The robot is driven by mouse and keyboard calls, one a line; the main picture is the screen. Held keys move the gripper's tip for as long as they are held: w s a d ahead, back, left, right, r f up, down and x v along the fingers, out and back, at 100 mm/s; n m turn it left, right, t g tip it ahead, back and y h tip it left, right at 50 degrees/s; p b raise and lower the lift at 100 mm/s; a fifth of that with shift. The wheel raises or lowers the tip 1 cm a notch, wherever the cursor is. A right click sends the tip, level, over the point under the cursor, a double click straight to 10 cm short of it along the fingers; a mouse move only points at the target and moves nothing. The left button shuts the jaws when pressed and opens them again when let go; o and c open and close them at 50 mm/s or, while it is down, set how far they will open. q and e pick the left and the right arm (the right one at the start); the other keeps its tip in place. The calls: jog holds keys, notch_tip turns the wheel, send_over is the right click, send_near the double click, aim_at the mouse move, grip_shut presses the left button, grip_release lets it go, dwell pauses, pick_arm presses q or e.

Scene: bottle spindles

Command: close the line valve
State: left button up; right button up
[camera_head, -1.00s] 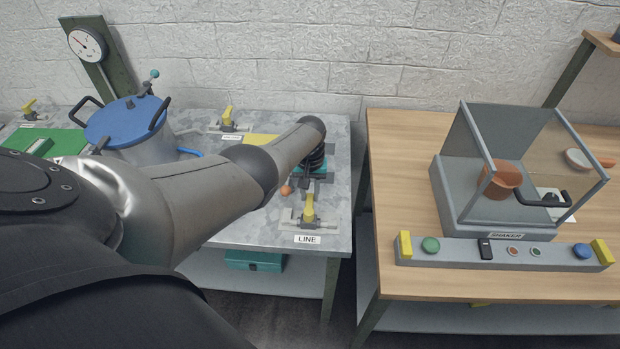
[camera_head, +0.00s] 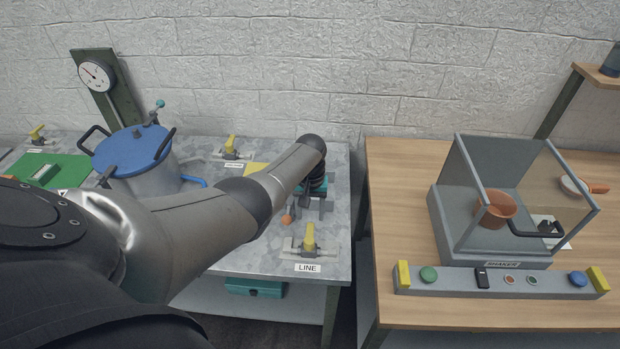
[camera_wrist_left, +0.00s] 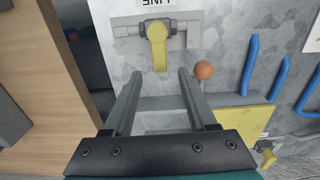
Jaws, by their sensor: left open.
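The line valve (camera_head: 309,239) has a yellow handle on a grey horizontal pipe, behind the LINE label (camera_head: 308,268) at the front right of the metal bench. Its handle lies across the pipe, pointing to the far side. In the left wrist view the yellow handle (camera_wrist_left: 158,47) points toward my fingers, and the label is upside down at the top. My left gripper (camera_wrist_left: 157,76) is open and empty, its fingertips just short of the handle and on either side of its line. In the head view my arm partly hides this gripper. My right gripper is out of view.
An orange ball (camera_head: 287,219) is close beside the valve; it also shows near my finger in the wrist view (camera_wrist_left: 203,70). A blue-lidded pot (camera_head: 133,150) and another yellow-handled valve (camera_head: 231,148) stand farther back. A wooden bench (camera_head: 400,200) with a shaker is right, across a gap.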

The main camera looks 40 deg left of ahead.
aim_at(310, 226)
pick_arm(q)
notch_tip(310, 226, up, 11)
jog(key=p, duration=0.3)
jog(key=shift+f, duration=0.15)
dwell(0.4)
